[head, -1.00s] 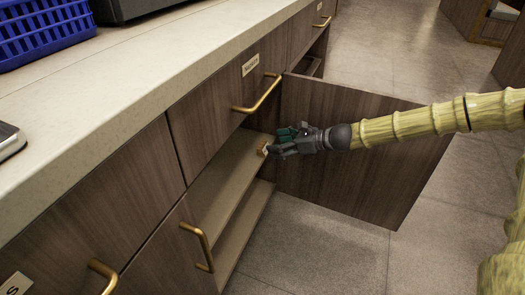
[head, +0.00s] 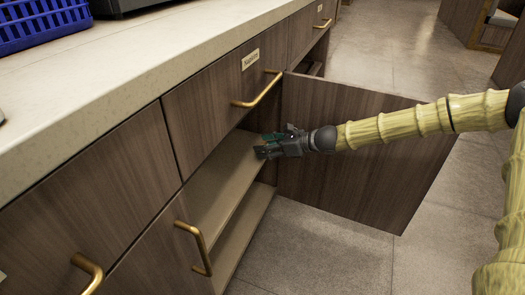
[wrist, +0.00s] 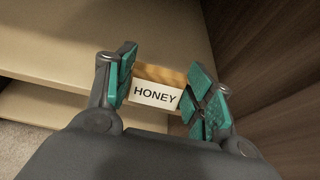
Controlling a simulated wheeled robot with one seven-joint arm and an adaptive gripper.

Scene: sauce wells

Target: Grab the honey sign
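The honey sign (wrist: 156,94) is a small wooden block with a white front that reads "HONEY" in black. In the wrist view it stands between the two teal-padded fingers of my gripper (wrist: 161,88), in front of the beige shelf. The fingers are apart, one at each side of the sign, with only narrow gaps. I cannot tell whether either pad touches it. In the head view my gripper (head: 262,148) is at the open cabinet's upper shelf (head: 222,190), and it hides the sign.
An open wooden cabinet door (head: 350,150) stands behind and below my arm. A drawer with a brass handle (head: 258,92) is above the shelf. A lower shelf (head: 245,235) lies beneath. A blue basket (head: 40,22) sits on the counter (head: 150,60). The floor at the right is open.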

